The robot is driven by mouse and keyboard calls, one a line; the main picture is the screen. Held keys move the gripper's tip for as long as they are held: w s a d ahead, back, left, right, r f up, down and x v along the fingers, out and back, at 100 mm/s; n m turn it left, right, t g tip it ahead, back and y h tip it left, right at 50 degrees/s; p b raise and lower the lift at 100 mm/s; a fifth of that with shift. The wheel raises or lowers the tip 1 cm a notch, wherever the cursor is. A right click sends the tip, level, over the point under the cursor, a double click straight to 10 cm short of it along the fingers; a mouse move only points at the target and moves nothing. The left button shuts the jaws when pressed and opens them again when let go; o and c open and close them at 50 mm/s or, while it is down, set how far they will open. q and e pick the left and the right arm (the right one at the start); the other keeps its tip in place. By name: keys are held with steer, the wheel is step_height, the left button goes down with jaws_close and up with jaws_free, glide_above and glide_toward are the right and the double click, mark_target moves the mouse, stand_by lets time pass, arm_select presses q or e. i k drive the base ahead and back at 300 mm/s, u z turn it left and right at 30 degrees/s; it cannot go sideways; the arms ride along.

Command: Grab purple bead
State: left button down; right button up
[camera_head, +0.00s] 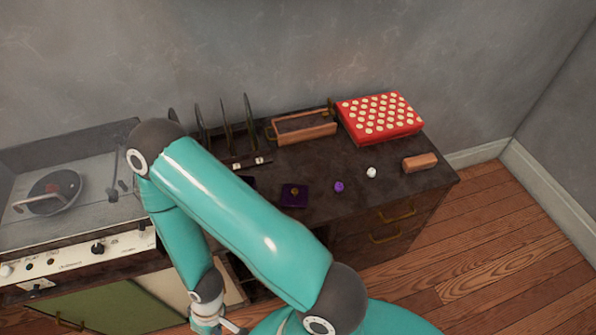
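The purple bead (339,187) is a small purple lump on the dark cabinet top, between a dark purple square pad and a small white piece. Nothing touches it. One teal arm of mine enters from the lower right, seemingly my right arm, and bends down to a pale wrist at the bottom edge. Its gripper (230,326) is barely in view, low and left of the bead and well apart from it; I cannot see its fingers clearly. My other gripper is not in view.
The purple pad (294,195) bears a small gold item. A white piece (371,172), a brown block (420,162), a red dotted box (380,118) and a wooden tray (304,128) share the cabinet top (335,210). Upright racks and a stove-like unit (75,215) with a pan stand left.

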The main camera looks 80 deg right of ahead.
mark_target(338, 187)
steer(key=u, duration=0.05)
steer(key=k, duration=1.65)
steer(key=z, duration=0.75)
steer(key=i, duration=0.8)
steer(key=z, duration=0.25)
